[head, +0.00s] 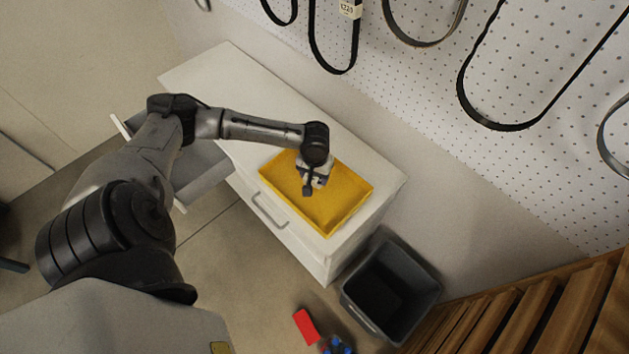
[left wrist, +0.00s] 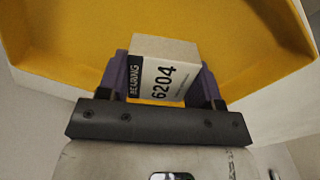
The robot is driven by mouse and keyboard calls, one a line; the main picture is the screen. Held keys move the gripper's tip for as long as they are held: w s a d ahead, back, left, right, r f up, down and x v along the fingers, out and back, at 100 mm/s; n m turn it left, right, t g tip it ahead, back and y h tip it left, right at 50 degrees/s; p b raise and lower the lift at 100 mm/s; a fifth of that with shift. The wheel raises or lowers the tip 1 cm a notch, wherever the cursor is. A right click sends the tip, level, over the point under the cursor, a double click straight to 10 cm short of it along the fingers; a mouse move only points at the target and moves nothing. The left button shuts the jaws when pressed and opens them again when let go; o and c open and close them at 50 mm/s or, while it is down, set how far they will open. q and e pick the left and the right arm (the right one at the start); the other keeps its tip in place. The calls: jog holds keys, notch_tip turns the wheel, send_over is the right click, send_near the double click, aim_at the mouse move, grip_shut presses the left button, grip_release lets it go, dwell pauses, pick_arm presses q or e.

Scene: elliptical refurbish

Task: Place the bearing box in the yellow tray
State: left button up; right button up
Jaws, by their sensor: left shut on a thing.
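The bearing box (left wrist: 163,70) is a small white box with a black "BEARING" label and the number 6204 in the left wrist view. My left gripper (left wrist: 163,92) is shut on it, with one purple-grey finger on each side. The yellow tray (left wrist: 50,53) fills the background behind the box. In the head view the yellow tray (head: 345,215) lies on the white cabinet, and my left gripper (head: 312,183) is over its middle. The box is mostly hidden there by the gripper. I cannot tell whether the box touches the tray floor. My right gripper is not in view.
The white cabinet (head: 215,70) has a closed drawer in front and an open drawer (head: 200,172) at the left. A dark bin (head: 390,290) stands on the floor beside it. A red object (head: 306,326) lies on the floor. Belts hang on the pegboard (head: 540,150) behind.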

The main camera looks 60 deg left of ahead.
aim_at(315, 181)
pick_arm(q)
jog(key=shift+a+f, duration=0.15)
jog(key=shift+f, duration=0.1)
jog(key=shift+f+b, duration=0.35)
jog(key=shift+f, duration=1.5)
jog(key=o, duration=1)
jog(key=shift+f, duration=0.1)
